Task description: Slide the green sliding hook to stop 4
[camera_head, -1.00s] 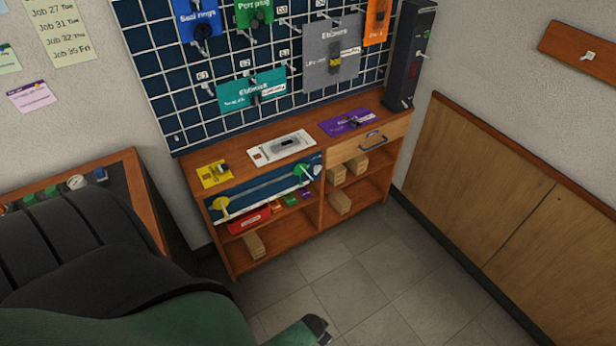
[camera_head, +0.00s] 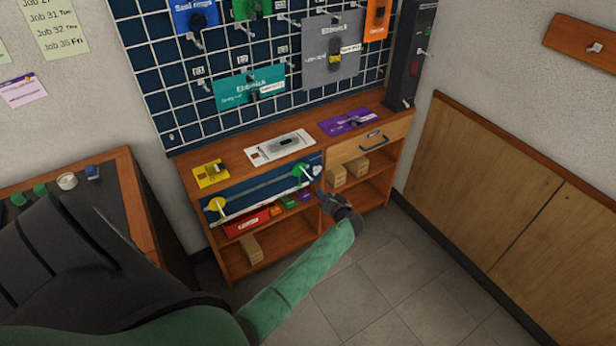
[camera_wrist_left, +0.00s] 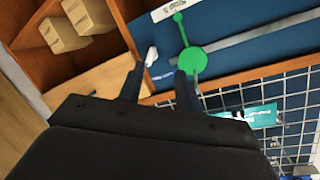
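The green sliding hook (camera_head: 300,172) is at the right end of a pale rail (camera_head: 258,188) on the blue front panel of the wooden bench. In the left wrist view, its round green disc (camera_wrist_left: 192,61) and thin stem show. My left gripper (camera_head: 322,190) is just right of and below the hook in the head view. In the left wrist view, my left gripper (camera_wrist_left: 160,70) is open and empty. Its right fingertip is close to the disc; contact cannot be told. A yellow disc (camera_head: 217,205) is at the rail's left end. The stop numbers are not readable. My right gripper is not in view.
The bench top (camera_head: 232,168) carries yellow, white and purple plates. A drawer (camera_head: 350,148) and open shelves with wooden blocks (camera_head: 336,176) lie near my gripper. A red box (camera_head: 245,220) sits under the rail. A wire grid board (camera_head: 185,100) rises behind. The floor in front is clear.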

